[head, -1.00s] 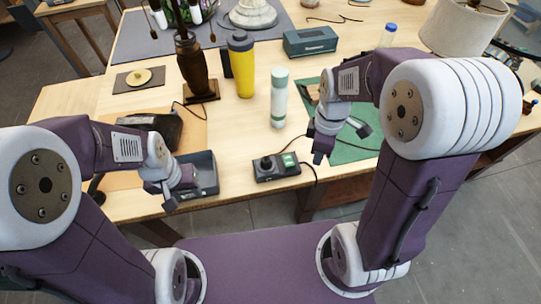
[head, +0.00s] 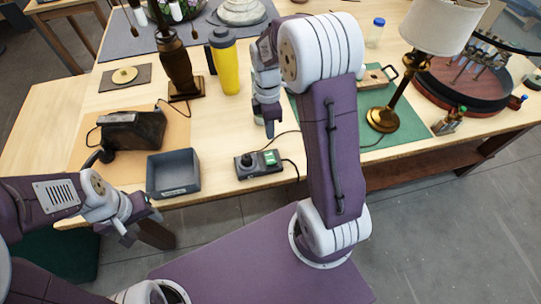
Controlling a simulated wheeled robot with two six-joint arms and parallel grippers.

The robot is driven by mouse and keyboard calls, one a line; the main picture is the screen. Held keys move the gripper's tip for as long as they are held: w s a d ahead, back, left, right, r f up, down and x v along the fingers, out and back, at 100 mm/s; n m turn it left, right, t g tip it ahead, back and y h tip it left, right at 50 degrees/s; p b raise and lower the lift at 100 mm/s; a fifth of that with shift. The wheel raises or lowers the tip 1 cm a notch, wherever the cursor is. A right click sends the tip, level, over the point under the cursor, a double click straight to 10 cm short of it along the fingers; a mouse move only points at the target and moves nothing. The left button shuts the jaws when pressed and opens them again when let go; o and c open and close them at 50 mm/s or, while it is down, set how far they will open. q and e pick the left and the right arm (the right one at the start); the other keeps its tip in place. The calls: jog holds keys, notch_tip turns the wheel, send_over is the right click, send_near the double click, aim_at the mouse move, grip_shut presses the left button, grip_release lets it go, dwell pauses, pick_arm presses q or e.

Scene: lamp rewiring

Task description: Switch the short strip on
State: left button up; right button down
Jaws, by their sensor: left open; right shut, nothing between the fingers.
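The short strip (head: 259,164) is a small dark box near the table's front edge in the head view. My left gripper (head: 148,228) is open and empty, low at the left, in front of the table edge.
A grey open bin (head: 174,174) stands left of the strip, with a dark box (head: 133,129) behind it. A yellow bottle (head: 226,66) and a dark lamp base (head: 180,65) stand farther back. A brass lamp (head: 390,112) stands on the green mat (head: 410,119) at right.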

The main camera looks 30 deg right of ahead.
aim_at(271, 163)
jog(key=f, duration=0.4)
jog(key=s+f, duration=0.1)
jog(key=f, duration=0.3)
jog(key=f+p, duration=0.1)
jog(key=f, duration=0.3)
jog(key=shift+s+a+f, duration=0.25)
jog(key=shift+f, duration=0.05)
jog(key=shift+f+b, duration=0.3)
jog(key=shift+f, duration=0.15)
jog(key=shift+s+r, duration=0.2)
jog(key=shift+w+d+r+p, duration=0.15)
jog(key=shift+w+p, duration=0.1)
jog(key=shift+w, duration=0.2)
jog(key=shift+w+d+r+p, duration=0.1)
jog(key=shift+w+r+p, duration=0.1)
jog(key=shift+w, duration=0.2)
jog(key=shift+a, duration=0.1)
